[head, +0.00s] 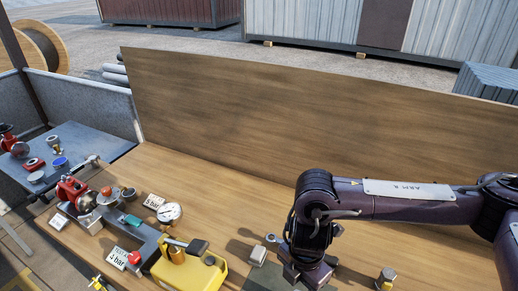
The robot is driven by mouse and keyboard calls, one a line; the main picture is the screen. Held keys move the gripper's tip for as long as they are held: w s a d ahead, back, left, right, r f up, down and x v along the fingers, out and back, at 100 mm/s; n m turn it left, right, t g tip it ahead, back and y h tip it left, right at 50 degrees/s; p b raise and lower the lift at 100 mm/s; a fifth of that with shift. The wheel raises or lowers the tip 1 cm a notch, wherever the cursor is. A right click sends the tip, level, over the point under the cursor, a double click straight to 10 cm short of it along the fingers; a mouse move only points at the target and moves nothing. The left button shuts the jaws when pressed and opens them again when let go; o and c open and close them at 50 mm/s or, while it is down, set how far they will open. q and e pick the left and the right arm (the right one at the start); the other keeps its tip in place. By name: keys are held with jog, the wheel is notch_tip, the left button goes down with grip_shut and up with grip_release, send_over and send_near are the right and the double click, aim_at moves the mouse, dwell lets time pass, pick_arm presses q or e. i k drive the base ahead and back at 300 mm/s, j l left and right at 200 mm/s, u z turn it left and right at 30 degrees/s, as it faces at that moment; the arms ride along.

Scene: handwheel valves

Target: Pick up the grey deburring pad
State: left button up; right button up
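A small light grey block (258,254) lies on the bench just left of my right gripper; it may be the grey deburring pad, but it is too small to be sure. My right gripper (305,275) points down over the bench at the lower middle, at the end of the dark arm from the right. Its fingertips are hidden by the wrist and the frame's lower edge, so I cannot tell whether it is open or holds anything. My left gripper is not in view.
A yellow box (190,270) with a black-ended handle stands left of the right gripper. A pressure gauge (169,212), label cards and a red valve (72,189) stand farther left. A brass-coloured fitting (386,279) is at right. A wooden back panel (300,105) closes off the bench.

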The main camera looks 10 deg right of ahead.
aim_at(258, 255)
jog(key=k+j, duration=0.25)
jog(key=k, duration=0.2)
jog(key=k+j, duration=0.25)
jog(key=k, duration=0.25)
